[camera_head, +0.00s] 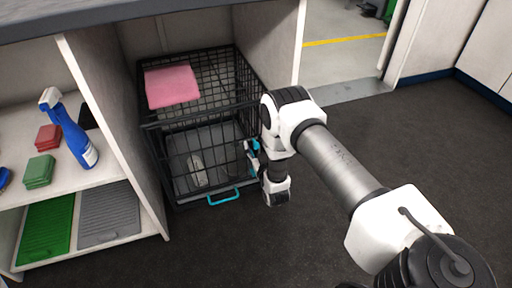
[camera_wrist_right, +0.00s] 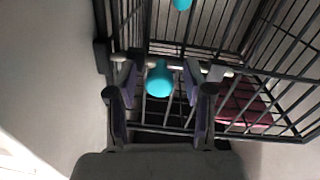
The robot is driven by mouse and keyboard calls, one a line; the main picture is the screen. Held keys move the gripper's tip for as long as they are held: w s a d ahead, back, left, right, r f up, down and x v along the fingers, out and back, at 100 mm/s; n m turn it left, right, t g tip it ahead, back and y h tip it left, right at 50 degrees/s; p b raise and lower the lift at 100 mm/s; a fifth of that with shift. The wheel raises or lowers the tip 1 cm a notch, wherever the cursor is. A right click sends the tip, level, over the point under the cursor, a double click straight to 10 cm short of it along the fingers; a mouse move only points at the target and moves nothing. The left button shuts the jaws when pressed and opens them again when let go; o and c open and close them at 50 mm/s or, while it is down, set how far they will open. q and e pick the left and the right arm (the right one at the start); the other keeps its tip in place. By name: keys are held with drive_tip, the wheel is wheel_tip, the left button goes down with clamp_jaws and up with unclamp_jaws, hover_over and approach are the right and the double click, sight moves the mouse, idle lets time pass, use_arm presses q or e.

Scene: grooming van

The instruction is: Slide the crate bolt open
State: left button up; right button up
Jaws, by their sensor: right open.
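The black wire crate (camera_head: 205,120) stands under the counter with its barred front toward me. A turquoise handle (camera_head: 222,197) sits low on its front. In the right wrist view the crate's bars (camera_wrist_right: 250,60) fill the upper part. A grey bolt rod (camera_wrist_right: 222,70) runs across them with a turquoise knob (camera_wrist_right: 160,78). My right gripper (camera_wrist_right: 160,92) is open, with the knob between its two fingers; I cannot tell whether either finger touches it. In the head view my right gripper (camera_head: 252,157) is at the crate's front right edge, partly hidden by my wrist. My left gripper is out of view.
Left of a partition (camera_head: 112,130), shelves hold a blue spray bottle (camera_head: 75,137), green cloths (camera_head: 39,171) and red cloths (camera_head: 48,137). The dark floor (camera_head: 400,140) right of the crate is clear.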

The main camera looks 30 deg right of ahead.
sight(242, 140)
clamp_jaws()
drive_tip(key=shift+w+a, duration=0.25)
drive_tip(key=shift+a, duration=0.7)
drive_tip(key=shift+w+a, duration=0.2)
drive_tip(key=shift+a, duration=0.7)
unclamp_jaws()
drive_tip(key=shift+a, duration=0.1)
drive_tip(key=v, duration=1.2)
